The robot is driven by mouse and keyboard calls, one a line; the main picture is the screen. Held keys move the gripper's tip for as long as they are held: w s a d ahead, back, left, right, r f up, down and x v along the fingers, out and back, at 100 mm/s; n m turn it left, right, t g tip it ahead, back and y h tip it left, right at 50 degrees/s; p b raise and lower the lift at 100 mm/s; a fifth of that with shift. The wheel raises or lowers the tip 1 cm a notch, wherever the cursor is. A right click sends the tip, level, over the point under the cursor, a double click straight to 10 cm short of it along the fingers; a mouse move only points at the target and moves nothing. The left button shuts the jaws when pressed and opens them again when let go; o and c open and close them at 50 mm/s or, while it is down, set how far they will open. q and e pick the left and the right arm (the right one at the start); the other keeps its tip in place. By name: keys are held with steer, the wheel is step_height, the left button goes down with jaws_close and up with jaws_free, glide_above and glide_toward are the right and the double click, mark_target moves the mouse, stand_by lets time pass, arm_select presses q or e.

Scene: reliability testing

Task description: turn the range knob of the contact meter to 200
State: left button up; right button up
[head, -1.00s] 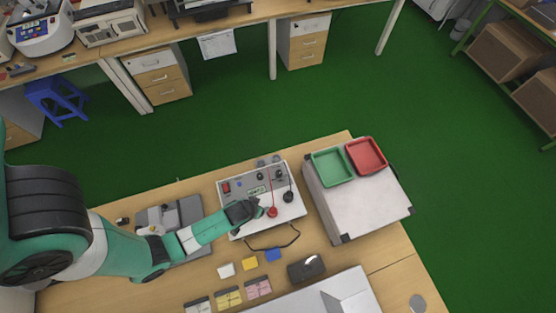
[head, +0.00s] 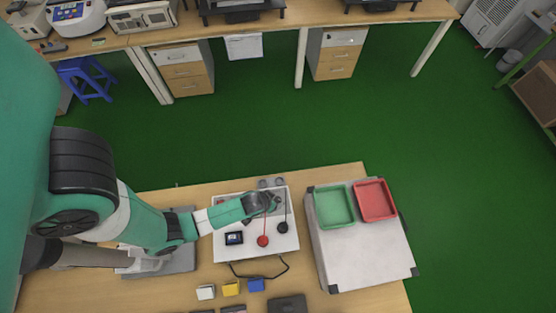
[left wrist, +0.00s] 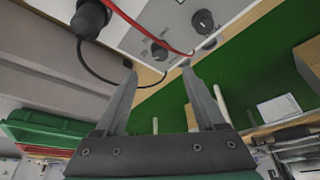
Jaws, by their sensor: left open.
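The contact meter (head: 280,243) is a white box on the wooden bench in the head view, with a small dark screen, a red plug (head: 263,241) and a black plug (head: 283,228) on its top. My left gripper (head: 275,202) is over the far part of its panel and hides some controls. In the left wrist view the gripper (left wrist: 160,72) is open and empty. Two dark knobs show beyond its fingertips, one nearer (left wrist: 159,50) and one farther right (left wrist: 203,21). I cannot tell which is the range knob or read its setting. My right gripper is not seen.
A grey-white case (head: 361,252) stands right of the meter, with a green tray (head: 334,207) and a red tray (head: 375,200) on top. White, yellow and blue blocks (head: 256,285) lie in front. A red cable (left wrist: 140,27) crosses near the knobs in the left wrist view.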

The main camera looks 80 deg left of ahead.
mark_target(277, 199)
arm_select(q)
steer(key=b+x, duration=0.3)
steer(key=x, duration=0.6)
steer(key=shift+s, duration=0.15)
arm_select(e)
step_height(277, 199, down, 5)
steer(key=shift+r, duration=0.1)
arm_select(q)
jaws_close()
